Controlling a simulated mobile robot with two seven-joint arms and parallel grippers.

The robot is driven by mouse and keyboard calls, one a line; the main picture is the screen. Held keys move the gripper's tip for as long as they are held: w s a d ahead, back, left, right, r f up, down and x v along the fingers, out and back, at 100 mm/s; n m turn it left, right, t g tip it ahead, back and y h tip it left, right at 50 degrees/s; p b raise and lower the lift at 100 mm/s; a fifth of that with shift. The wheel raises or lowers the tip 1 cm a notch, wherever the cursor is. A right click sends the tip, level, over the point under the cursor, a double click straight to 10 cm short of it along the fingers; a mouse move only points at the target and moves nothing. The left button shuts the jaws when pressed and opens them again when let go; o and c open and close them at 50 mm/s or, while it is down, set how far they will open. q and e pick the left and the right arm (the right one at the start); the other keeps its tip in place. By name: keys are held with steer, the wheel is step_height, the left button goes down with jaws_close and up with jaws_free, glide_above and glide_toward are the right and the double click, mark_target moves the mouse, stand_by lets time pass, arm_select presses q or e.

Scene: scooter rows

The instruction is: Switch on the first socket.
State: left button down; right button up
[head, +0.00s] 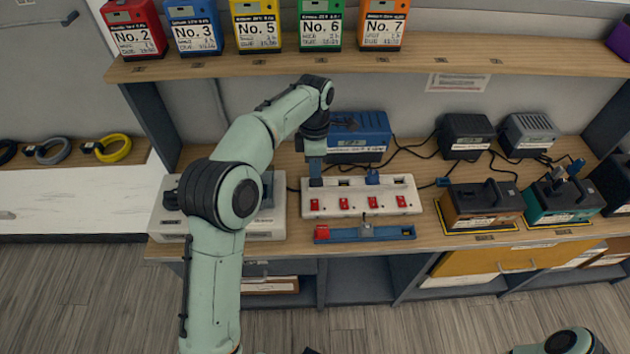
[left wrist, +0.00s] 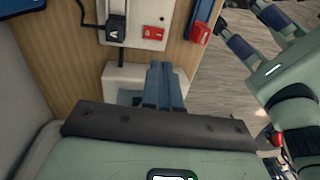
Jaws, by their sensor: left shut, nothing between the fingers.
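The white power strip (head: 385,200) lies on the bench with several red switches along its front side. Its first switch (head: 314,204) is at the left end; it also shows in the left wrist view (left wrist: 153,33), beside a black plug marked A (left wrist: 116,30). My left gripper (head: 315,182) points down over the strip's left end and hides the first socket in the head view. Its fingers (left wrist: 162,68) are together and empty, apart from the switch. Whether the switch is pressed I cannot tell. My right gripper (left wrist: 250,22) shows in the left wrist view with its fingers spread.
A blue tray with a red end (head: 365,233) lies in front of the strip. A white device (head: 265,225) stands left of it, a blue charger (head: 360,135) behind it. More chargers (head: 482,205) stand to the right. A shelf (head: 350,62) with several coloured numbered boxes runs above.

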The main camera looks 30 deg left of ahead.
arm_select(q)
steer(key=b, duration=0.2)
glide_toward(314, 204)
steer(key=f, duration=0.1)
steer(key=s+d+f, duration=0.1)
steer(key=f, duration=0.3)
steer(key=shift+s+d+f, duration=0.15)
steer(key=shift+s, duration=0.2)
steer(key=shift+d+f, duration=0.1)
steer(key=shift+f, duration=0.55)
arm_select(e)
steer(key=shift+s+f, duration=0.35)
steer(key=shift+f, duration=0.3)
steer(key=shift+s+f, duration=0.35)
steer(key=shift+f, duration=0.25)
